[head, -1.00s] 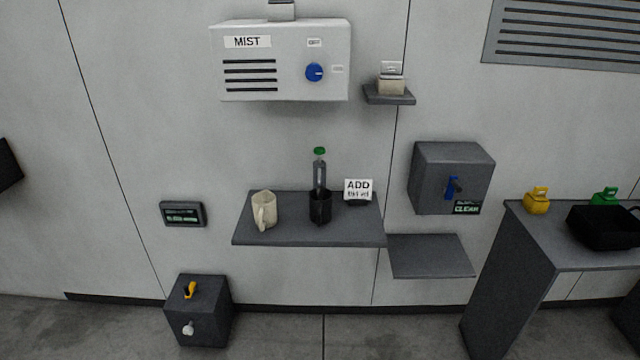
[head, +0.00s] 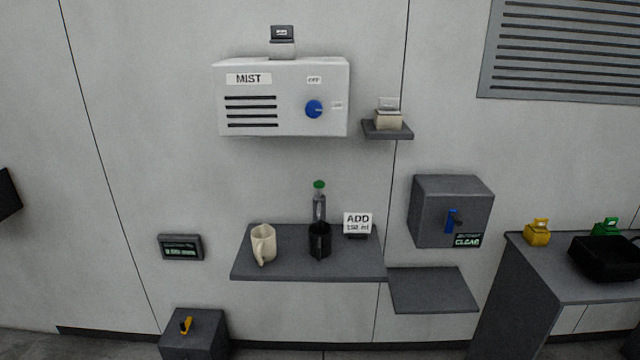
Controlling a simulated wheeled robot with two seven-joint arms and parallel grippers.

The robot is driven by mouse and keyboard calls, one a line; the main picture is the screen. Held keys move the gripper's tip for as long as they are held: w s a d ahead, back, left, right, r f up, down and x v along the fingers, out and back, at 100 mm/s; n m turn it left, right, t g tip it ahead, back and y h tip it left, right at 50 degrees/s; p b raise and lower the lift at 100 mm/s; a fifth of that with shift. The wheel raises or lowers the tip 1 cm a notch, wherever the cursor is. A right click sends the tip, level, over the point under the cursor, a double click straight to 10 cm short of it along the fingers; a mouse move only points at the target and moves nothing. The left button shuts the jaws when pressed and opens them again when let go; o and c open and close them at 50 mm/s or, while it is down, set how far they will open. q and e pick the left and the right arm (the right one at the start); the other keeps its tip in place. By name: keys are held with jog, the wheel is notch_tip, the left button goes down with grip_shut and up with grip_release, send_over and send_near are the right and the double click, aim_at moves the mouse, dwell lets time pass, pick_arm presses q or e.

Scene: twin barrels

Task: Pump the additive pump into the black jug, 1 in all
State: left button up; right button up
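The black jug (head: 319,242) stands upright on a grey wall shelf (head: 290,271). The additive pump (head: 319,205), a grey bottle-like piece with a green top, stands right behind the jug, which hides its lower part. I cannot tell whether they touch. A small sign (head: 357,223) reading ADD 150 ml stands to the right of the jug. A cream jug (head: 263,244) with a handle stands to the left of the black jug. Neither of my grippers shows in the head view.
The MIST box (head: 282,97) with a blue knob hangs above the shelf. A grey box (head: 450,211) with a blue lever and CLEAR label is to the right, above a lower empty shelf (head: 432,290). A side counter (head: 540,262) holds yellow and green items and a black tray.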

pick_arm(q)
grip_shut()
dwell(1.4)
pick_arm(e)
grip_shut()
